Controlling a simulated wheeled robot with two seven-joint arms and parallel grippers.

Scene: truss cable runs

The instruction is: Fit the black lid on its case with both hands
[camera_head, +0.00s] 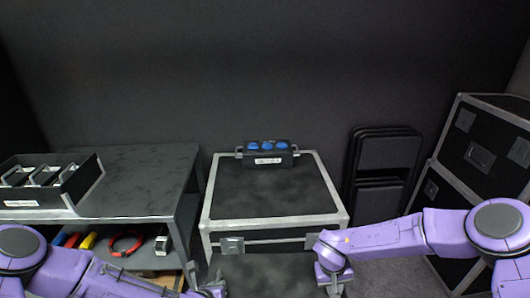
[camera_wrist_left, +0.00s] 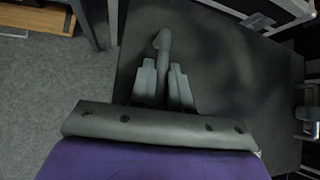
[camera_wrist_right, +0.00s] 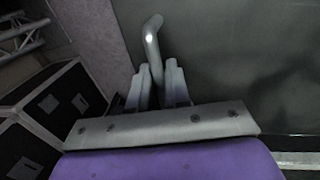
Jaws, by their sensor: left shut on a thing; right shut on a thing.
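The black lid (camera_head: 265,275) is a dark flat panel at the bottom middle of the head view, in front of the case and apart from it in that picture. The case (camera_head: 214,205) has a dark top inside a silver rim, with latches on its front. My left gripper (camera_head: 214,289) is shut on a grey bar handle (camera_wrist_left: 162,45) at the lid's left side. My right gripper (camera_head: 333,284) is shut on the matching handle (camera_wrist_right: 152,42) at the right side. The lid also fills much of both wrist views (camera_wrist_left: 225,75) (camera_wrist_right: 235,50). Its near edge is cut off in the head view.
A black box with blue sockets (camera_head: 266,158) stands at the back of the case top. A grey table (camera_head: 145,180) with a tray (camera_head: 85,182) and cables below stands left. Folded chairs (camera_head: 385,165) and stacked cases (camera_head: 480,155) stand right.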

